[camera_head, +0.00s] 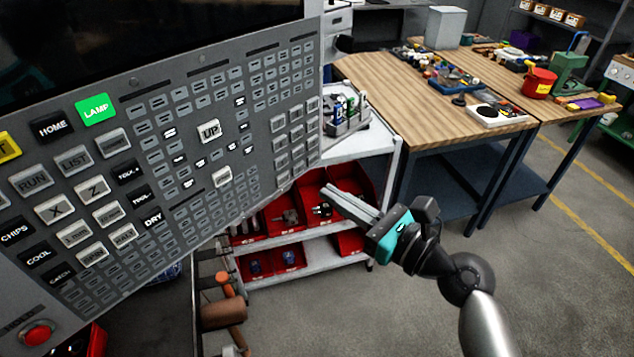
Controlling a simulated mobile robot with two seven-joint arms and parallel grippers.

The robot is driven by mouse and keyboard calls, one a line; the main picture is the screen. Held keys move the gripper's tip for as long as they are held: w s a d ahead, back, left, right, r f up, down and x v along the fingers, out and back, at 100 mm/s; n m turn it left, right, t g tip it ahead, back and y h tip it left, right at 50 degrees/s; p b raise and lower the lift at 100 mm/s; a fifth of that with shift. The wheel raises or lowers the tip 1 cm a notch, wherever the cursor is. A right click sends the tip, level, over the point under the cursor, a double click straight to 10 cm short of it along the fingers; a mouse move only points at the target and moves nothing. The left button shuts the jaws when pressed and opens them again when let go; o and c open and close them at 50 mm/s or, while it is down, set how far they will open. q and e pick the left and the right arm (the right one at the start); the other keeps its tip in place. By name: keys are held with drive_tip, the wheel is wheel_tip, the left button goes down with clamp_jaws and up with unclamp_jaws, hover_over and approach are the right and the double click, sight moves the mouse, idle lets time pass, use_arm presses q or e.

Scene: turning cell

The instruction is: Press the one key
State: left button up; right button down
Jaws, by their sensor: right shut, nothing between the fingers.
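The machine's grey control panel (150,65) fills the left of the head view, with many keys. Readable larger keys include the green LAMP key (95,109), the black HOME key (53,127), the white UP key (209,131) and the X key (55,210). Several small keys are too small to read, and I cannot make out a key marked one. My right gripper (328,194) is shut and empty. It points up-left, to the right of the panel's lower right edge and apart from the keys. My left gripper is not in view.
A red stop button (37,333) is at the panel's lower left. A white cart (385,160) with red bins stands behind my right gripper. Wooden workbenches (380,85) with tools and parts stand beyond. The floor (570,290) at right is clear.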

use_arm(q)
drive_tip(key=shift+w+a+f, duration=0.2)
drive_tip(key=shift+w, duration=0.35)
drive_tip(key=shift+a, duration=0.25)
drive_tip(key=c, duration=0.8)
use_arm(e)
drive_tip(key=v, duration=0.4)
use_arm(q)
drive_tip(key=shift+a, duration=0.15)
use_arm(e)
drive_tip(key=shift+d, duration=0.1)
idle(0.5)
